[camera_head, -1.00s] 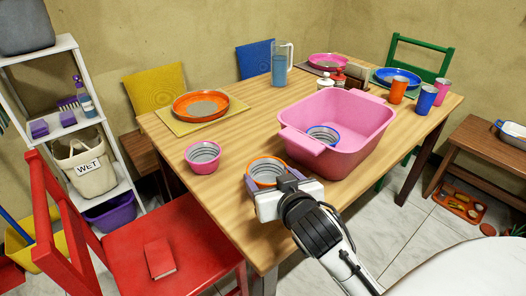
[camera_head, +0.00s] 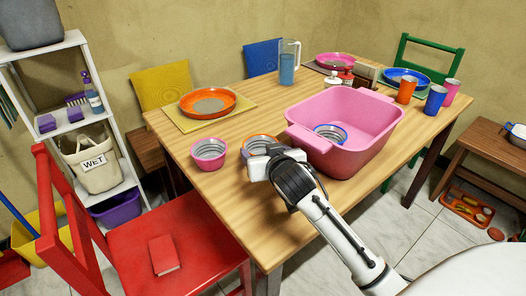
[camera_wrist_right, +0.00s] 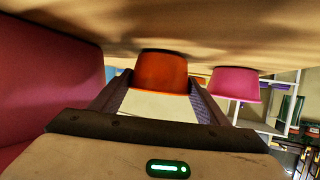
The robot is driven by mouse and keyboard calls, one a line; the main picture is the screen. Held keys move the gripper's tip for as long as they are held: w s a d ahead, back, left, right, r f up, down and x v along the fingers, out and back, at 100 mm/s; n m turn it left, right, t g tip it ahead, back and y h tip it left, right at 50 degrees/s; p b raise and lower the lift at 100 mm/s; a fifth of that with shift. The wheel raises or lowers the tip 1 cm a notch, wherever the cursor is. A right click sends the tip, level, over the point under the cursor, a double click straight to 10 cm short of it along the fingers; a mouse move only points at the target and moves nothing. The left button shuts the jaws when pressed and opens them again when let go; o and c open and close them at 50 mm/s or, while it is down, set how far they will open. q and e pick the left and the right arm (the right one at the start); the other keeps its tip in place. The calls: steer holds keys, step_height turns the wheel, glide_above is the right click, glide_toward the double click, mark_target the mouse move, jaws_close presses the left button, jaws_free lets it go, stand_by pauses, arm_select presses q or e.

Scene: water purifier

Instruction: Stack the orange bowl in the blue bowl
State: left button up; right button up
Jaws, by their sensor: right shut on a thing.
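The orange bowl (camera_head: 262,139) is on or just above the wooden table near its front, mostly behind my right gripper (camera_head: 258,150) in the head view. In the right wrist view the orange bowl (camera_wrist_right: 160,72) sits between the two fingers of my right gripper (camera_wrist_right: 160,84), which is shut on it. I cannot tell if its base touches the table. The blue bowl (camera_head: 331,131), with a grey ringed inside, lies inside the pink basin, to the right of the gripper. My left gripper is not in view.
The pink basin (camera_head: 345,160) stands close to the right of my gripper; its wall also fills the left of the wrist view (camera_wrist_right: 45,90). A pink bowl (camera_head: 208,153) stands close on the left. An orange plate (camera_head: 207,103) lies behind. A red chair (camera_head: 165,235) is front left.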

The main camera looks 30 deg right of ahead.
steer(key=shift+f, duration=0.1)
steer(key=o, duration=1)
steer(key=shift+o, duration=0.2)
